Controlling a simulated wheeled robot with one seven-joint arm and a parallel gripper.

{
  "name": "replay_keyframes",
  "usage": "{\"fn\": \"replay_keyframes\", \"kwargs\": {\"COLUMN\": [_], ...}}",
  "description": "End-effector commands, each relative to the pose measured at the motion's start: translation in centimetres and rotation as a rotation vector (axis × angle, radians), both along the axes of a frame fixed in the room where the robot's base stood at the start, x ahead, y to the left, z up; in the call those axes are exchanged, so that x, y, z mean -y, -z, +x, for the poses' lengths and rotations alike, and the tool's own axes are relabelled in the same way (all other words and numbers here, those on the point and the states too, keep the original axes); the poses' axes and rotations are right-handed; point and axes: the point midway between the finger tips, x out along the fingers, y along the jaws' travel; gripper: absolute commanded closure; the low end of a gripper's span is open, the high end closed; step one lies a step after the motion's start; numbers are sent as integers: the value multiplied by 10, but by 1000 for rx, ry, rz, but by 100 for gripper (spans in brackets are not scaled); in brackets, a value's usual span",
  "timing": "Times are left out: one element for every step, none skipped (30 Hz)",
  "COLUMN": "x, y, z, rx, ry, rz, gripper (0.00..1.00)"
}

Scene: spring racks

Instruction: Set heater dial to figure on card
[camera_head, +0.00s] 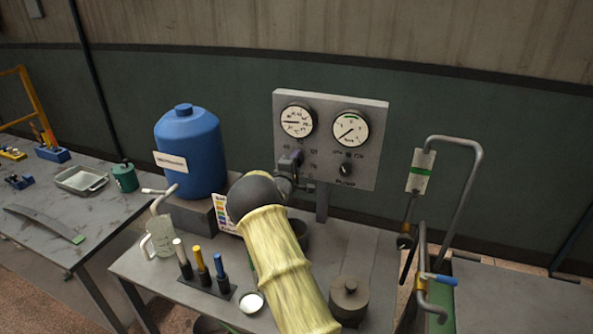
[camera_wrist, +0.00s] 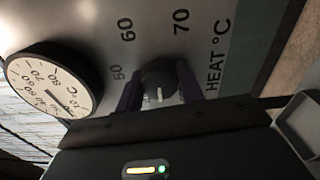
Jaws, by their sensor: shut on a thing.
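The heater dial (camera_wrist: 158,80) is a dark round knob on the grey panel (camera_head: 378,100). In the wrist view the figures 50, 60 and 70 and the words HEAT °C stand around it. A white mark shows on the knob; which figure it points to is not clear. My gripper (camera_wrist: 160,88) has one finger on each side of the knob and is shut on it. In the head view my gripper (camera_head: 289,163) is at the panel's lower left and mostly hides the dial. A card with coloured stripes (camera_head: 222,213) is partly hidden behind my arm; no figure is readable.
A temperature gauge (camera_head: 297,121) sits above the dial, with a second gauge (camera_head: 350,129) and the pump knob (camera_head: 346,169) to its right. A blue tank (camera_head: 190,150) stands left. A jug (camera_head: 160,238), coloured-handled tools (camera_head: 201,262) and a lidded pot (camera_head: 349,297) are on the bench.

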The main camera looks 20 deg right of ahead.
Motion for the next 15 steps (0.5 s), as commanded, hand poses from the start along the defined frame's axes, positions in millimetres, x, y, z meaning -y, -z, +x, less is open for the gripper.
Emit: {"fn": "replay_keyframes", "kwargs": {"x": [0, 0, 0, 0, 0, 0, 0, 0, 0, 0, 0, 0, 0, 0, 0], "y": [6, 6, 6, 6, 6, 6, 6, 6, 6, 6, 6, 6, 6, 6, 6], "z": [0, 0, 0, 0, 0, 0, 0, 0, 0, 0, 0, 0, 0, 0, 0], "rx": [30, 49, 76, 97, 118, 144, 164, 184, 211, 231, 252, 278, 298, 317, 344], "ry": [0, 0, 0, 1, 1, 1, 0, 1, 1, 1, 1, 1, 1, 1, 1], "rz": [31, 52, 78, 98, 119, 146, 167, 186, 214, 235, 255, 282, 301, 321, 348], "gripper": [85, 85, 85, 85, 85, 85, 85, 85, 85, 85, 85, 85, 85, 85, 85]}}
